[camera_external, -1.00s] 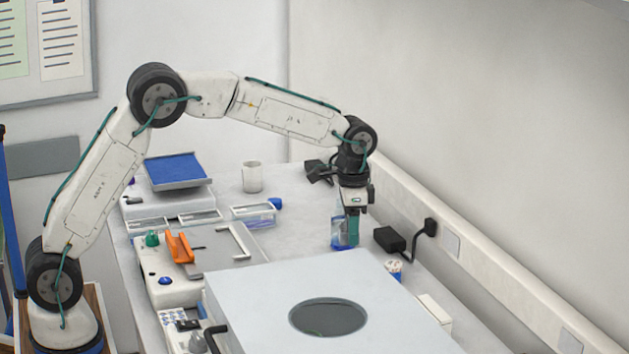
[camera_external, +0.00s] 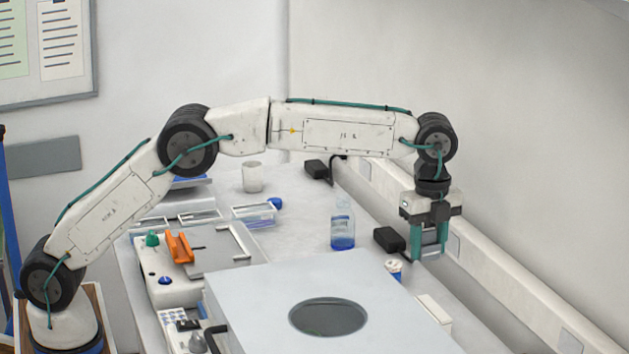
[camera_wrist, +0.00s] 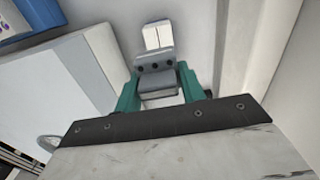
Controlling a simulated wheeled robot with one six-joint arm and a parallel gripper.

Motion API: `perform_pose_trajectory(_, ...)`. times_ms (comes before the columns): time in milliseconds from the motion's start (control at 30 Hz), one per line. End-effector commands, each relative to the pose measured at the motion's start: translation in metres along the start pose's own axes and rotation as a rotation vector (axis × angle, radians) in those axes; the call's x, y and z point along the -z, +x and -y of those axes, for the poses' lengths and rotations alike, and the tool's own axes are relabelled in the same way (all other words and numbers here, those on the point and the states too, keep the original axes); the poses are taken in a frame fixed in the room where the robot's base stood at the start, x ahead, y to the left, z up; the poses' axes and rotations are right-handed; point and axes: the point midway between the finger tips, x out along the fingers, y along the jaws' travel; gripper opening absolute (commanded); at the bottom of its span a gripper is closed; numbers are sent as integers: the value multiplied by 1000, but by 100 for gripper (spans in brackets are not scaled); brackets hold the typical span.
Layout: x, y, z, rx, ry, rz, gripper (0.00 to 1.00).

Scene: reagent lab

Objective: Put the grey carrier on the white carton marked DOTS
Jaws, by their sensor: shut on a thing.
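My gripper (camera_external: 429,253) hangs pointing down at the right of the bench, near the wall. In the wrist view its teal fingers (camera_wrist: 158,86) are shut on the grey carrier (camera_wrist: 156,66), a small block with several dark holes along it. A white carton (camera_external: 435,310) lies lower in the picture, right of the big pale box, apart from the gripper. A white block that may be this carton (camera_wrist: 158,35) shows just beyond the carrier in the wrist view. I cannot read any marking on it.
The big pale box (camera_external: 270,290) with a round window fills the front. A small blue-and-white tub (camera_external: 394,269), a black power adapter (camera_external: 389,240) and a blue-liquid bottle (camera_external: 343,230) stand near the gripper. A wall trunking (camera_external: 500,265) runs along the right.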

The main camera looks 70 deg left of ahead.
Motion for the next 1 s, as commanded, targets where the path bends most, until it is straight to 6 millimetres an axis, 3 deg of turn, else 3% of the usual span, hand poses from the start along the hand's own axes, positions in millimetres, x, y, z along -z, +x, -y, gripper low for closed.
perform_pose_trajectory(300,-1,51,-1,-4,27,1,17)
perform_pose_trajectory(567,-1,73,-1,-3,26,1,17)
perform_pose_trajectory(700,-1,94,-1,-4,25,1,17)
perform_pose_trajectory(1000,-1,100,-1,-1,25,0,17)
